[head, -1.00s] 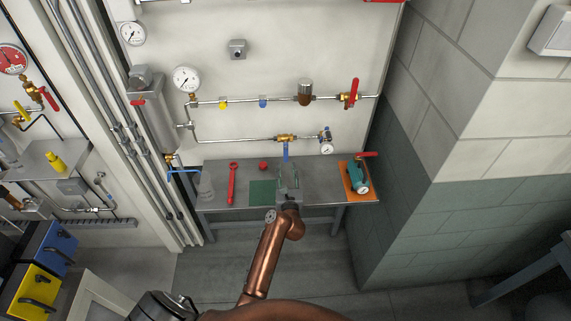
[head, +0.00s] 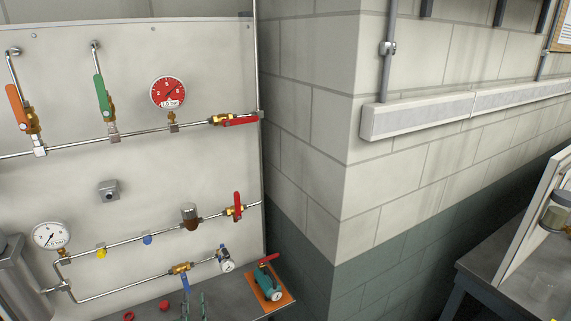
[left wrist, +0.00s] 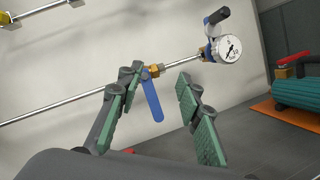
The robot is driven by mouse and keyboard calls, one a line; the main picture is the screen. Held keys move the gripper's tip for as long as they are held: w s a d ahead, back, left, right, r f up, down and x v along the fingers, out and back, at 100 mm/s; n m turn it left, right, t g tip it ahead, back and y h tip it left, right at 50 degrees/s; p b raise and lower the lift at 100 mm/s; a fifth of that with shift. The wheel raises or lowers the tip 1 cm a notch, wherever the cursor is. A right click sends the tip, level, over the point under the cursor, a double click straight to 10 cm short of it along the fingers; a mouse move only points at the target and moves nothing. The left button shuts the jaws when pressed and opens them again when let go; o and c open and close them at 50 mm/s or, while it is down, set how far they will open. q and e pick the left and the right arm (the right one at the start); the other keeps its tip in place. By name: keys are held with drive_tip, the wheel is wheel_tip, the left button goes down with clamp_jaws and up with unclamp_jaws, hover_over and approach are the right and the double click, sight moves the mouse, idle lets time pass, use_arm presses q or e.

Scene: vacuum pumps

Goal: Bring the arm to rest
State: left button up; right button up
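My left gripper (head: 194,306) shows only as green-padded fingertips at the bottom edge of the head view; my arm behind it is out of frame. In the left wrist view the two green-padded fingers (left wrist: 160,88) are spread apart with nothing held between them. A valve with a blue lever (head: 185,283) hangs on the lower pipe just above the fingertips. In the left wrist view the blue lever (left wrist: 152,100) shows in the gap between the fingers, seemingly behind them. My right gripper is in no view.
A pressure gauge (left wrist: 228,49) sits at the pipe's right end. A teal pump (head: 268,285) with a red handle stands on an orange mat (head: 284,299) at the bench's right. A wall corner (head: 335,190) juts out beyond the panel. Another table (head: 480,268) stands at right.

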use_arm(q)
drive_tip(key=s+d+m+h, duration=0.5)
drive_tip(key=d+m+h, duration=0.3)
drive_tip(key=m, duration=0.6)
drive_tip(key=s+d+f+m+g+h, duration=0.3)
drive_tip(key=s+f+m+g+h, duration=0.2)
drive_tip(key=s+f+m+g, duration=0.5)
drive_tip(key=s+a+f+m+g+y, duration=0.25)
drive_tip(key=s+a, duration=0.25)
drive_tip(key=s, duration=0.3)
drive_tip(key=s+a+f+m+g+y, duration=0.2)
drive_tip(key=s+a+f+m+y, duration=0.15)
drive_tip(key=s, duration=0.55)
drive_tip(key=s+a+f+m+g+y, duration=0.25)
drive_tip(key=s+a+f, duration=0.2)
drive_tip(key=s, duration=0.35)
wheel_tip(320, 180, down, 29)
drive_tip(key=s+h+b, duration=0.1)
drive_tip(key=b, duration=0.1)
drive_tip(key=s+f+m+g+b, duration=0.1)
drive_tip(key=s+f+g, duration=0.1)
drive_tip(key=s+f, duration=1.8)
drive_tip(key=shift+d+f+b, duration=0.3)
drive_tip(key=shift+d+f, duration=0.1)
drive_tip(key=shift+f, duration=0.25)
